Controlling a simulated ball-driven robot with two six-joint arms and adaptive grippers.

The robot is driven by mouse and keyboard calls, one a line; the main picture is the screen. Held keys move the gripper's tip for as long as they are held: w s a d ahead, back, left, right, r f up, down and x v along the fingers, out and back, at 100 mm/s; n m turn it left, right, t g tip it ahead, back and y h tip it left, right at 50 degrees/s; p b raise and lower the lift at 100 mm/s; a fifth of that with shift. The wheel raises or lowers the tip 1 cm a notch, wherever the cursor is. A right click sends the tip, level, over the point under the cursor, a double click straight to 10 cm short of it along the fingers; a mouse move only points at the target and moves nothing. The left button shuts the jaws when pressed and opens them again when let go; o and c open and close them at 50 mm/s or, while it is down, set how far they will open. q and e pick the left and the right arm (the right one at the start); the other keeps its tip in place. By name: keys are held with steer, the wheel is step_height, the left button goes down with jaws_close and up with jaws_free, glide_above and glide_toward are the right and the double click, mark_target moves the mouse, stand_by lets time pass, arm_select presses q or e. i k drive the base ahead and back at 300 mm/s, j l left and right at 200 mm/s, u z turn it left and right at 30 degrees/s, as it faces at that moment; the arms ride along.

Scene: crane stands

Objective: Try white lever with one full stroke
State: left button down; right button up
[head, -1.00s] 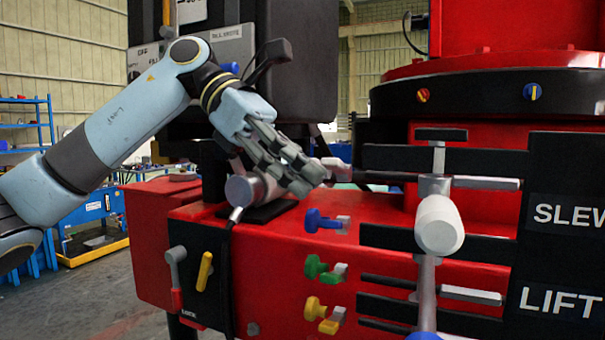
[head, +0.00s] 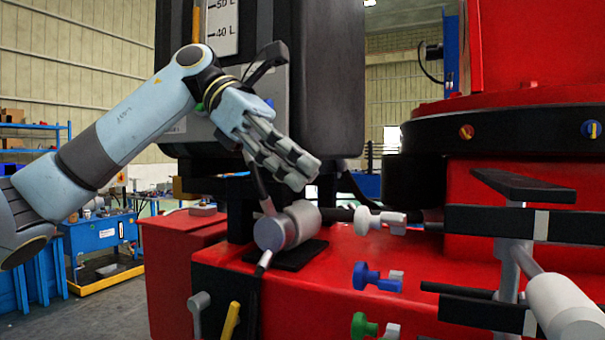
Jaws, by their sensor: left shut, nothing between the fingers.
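A large white lever grip (head: 562,305), a cylinder on a grey metal stem, shows at the lower right; the picture edge cuts it off. A smaller white knob (head: 378,220) sticks out at the top of the column of coloured knobs on the red stand. My left gripper (head: 303,170) is shut and empty. It appears up and left of both white parts and apart from them, over the grey cylinder (head: 287,227) with a cable; I cannot tell the depth gap. My right gripper is not in view.
Blue (head: 375,278) and green (head: 372,326) knobs sit below the small white one. A black tank (head: 318,80) stands behind my left gripper. A yellow handle (head: 231,321) is at the lower left.

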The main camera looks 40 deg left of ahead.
mark_target(562, 311)
steer(key=k+j, duration=0.1)
steer(key=j, duration=1)
steer(key=k+j, duration=0.15)
steer(key=j, duration=0.4)
steer(key=k+j, duration=0.1)
steer(key=j, duration=0.45)
